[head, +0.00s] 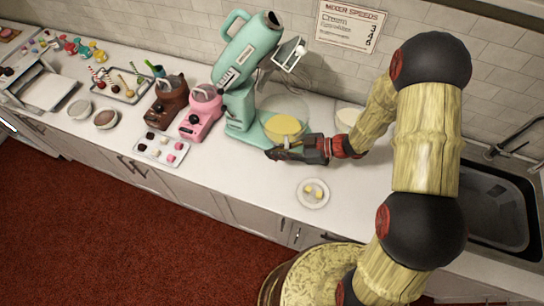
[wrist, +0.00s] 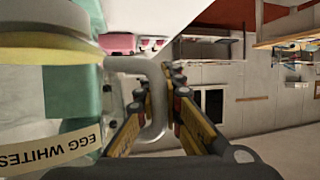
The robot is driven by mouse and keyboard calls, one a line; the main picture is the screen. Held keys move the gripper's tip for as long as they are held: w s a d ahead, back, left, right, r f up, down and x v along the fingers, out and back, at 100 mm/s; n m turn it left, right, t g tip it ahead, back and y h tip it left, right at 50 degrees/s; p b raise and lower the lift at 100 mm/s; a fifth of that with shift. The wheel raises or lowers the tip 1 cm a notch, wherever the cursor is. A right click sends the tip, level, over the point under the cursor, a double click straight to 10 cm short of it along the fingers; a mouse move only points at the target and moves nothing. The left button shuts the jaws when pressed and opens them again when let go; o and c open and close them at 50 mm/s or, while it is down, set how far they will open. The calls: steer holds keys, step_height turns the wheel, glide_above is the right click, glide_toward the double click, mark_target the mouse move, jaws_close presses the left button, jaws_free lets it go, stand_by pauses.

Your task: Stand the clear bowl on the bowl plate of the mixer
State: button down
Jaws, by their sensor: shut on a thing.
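The mint-green mixer (head: 240,72) stands on the counter with its head tilted up and its whisk raised. Its flat base, with the bowl plate (head: 254,139), reaches forward under the clear bowl. The clear bowl (head: 284,126) looks upright, with yellow contents, and is over the front of the base. The bowl hides the middle of the plate, and I cannot tell whether they touch. My gripper (head: 288,150) is shut on the bowl's handle. In the wrist view the grey handle (wrist: 155,66) passes between my fingers (wrist: 156,96), beside a label (wrist: 48,150) reading "EGG WHITES".
A pink machine (head: 201,110) and a brown one (head: 167,102) stand left of the mixer. A pale bowl (head: 349,115) is behind my wrist. A small plate with yellow pieces (head: 313,203) lies in front on clear counter. A sink (head: 497,215) is at right.

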steer(key=shift+w+d+f+b, duration=0.1)
steer(key=shift+w+d+b, duration=0.2)
steer(key=shift+w, duration=0.45)
steer(key=shift+w+d+b, duration=0.2)
steer(key=shift+w+d, duration=0.15)
steer(key=shift+w, duration=0.45)
steer(key=shift+w+d+f+b, duration=0.1)
steer(key=shift+w+d+b, duration=0.2)
steer(key=shift+w, duration=0.45)
steer(key=shift+f+b, duration=0.5)
steer(key=shift+f, duration=1.65)
steer(key=c, duration=1.8)
jaws_free()
steer(key=shift+c, duration=0.2)
glide_toward(278, 141)
steer(key=f, duration=0.1)
steer(key=d+f, duration=0.1)
steer(key=f, duration=0.1)
steer(key=d+f, duration=0.1)
steer(key=shift+w+d+f, duration=0.1)
steer(key=shift+d+f, duration=0.05)
steer(key=shift+f, duration=0.1)
